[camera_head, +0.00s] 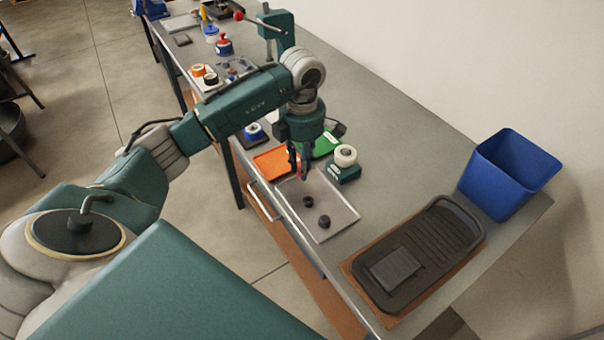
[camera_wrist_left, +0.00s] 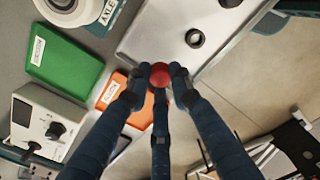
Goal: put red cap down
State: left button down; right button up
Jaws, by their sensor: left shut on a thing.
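The red cap (camera_wrist_left: 160,75) is a small red ball-like thing between the fingertips of my left gripper (camera_wrist_left: 160,85) in the left wrist view. In the head view my left gripper (camera_head: 300,172) points down, shut, over the near edge of the orange tray and the far end of the grey metal tray (camera_head: 342,208). Its fingers mostly hide the cap there. The orange tray (camera_head: 272,165) and green tray (camera_head: 328,143) lie beside it; both also show in the left wrist view (camera_wrist_left: 112,90) (camera_wrist_left: 62,62). My right gripper is not in view.
Two small black parts (camera_head: 308,201) (camera_head: 324,221) are on the grey tray. A white roll on a green box (camera_head: 345,170) stands next to it. A dark ribbed tray (camera_head: 440,240) and a blue bin (camera_head: 510,172) take up the near right. The bench between is clear.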

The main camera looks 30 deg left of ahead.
aim_at(302, 185)
pick_arm(q)
jog(key=shift+f, duration=0.45)
notch_tip(302, 185, down, 3)
jog(key=shift+f+p, duration=0.15)
jog(key=shift+p, duration=0.35)
jog(key=shift+f, duration=0.15)
jog(key=shift+f, duration=0.1)
jog(key=shift+f, duration=0.15)
jog(key=c, duration=1.8)
grip_release()
